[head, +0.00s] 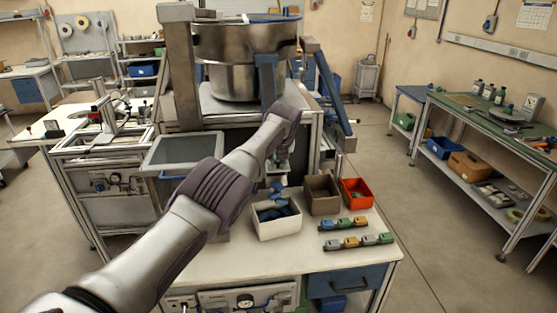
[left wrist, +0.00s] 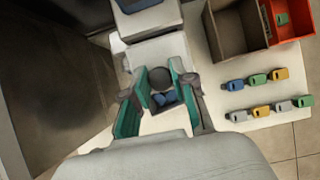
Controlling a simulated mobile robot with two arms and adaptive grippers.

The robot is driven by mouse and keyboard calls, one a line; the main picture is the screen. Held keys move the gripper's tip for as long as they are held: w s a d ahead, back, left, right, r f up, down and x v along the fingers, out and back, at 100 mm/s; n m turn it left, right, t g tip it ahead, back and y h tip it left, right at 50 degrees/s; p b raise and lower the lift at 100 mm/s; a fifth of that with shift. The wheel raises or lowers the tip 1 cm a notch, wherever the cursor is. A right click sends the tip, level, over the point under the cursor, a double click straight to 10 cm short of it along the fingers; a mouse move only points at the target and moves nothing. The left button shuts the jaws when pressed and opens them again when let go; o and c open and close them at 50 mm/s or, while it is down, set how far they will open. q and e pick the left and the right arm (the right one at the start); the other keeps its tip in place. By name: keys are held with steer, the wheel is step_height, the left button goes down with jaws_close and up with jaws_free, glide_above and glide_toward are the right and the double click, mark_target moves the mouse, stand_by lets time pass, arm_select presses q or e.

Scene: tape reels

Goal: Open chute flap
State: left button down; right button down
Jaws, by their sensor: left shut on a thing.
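My left gripper (head: 279,168) reaches down in front of the machine, above a white bin (head: 279,231) of blue parts. In the left wrist view its green-padded fingers (left wrist: 158,74) are shut on a dark round knob (left wrist: 158,77). The knob sits at the near edge of a pale panel, which looks like the chute flap (left wrist: 155,50). In the head view my arm and gripper hide most of the flap, so its angle cannot be told. Blue parts (left wrist: 165,98) show below the knob. My right gripper is not in view.
A brown bin (head: 322,195) and a red bin (head: 357,192) stand right of the white bin. Several coloured parts (head: 358,241) lie in rows on the white table (head: 235,263). A large metal bowl (head: 235,45) stands above. Open floor lies to the right.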

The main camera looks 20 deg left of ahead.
arm_select(q)
steer(key=shift+f, duration=0.15)
steer(key=c, duration=1)
jaws_free()
steer(key=shift+o, duration=0.2)
steer(key=shift+s+d+r, duration=0.15)
steer(key=shift+r, duration=0.6)
steer(key=v, duration=1)
steer(key=shift+s, duration=0.3)
steer(key=shift+d, duration=0.1)
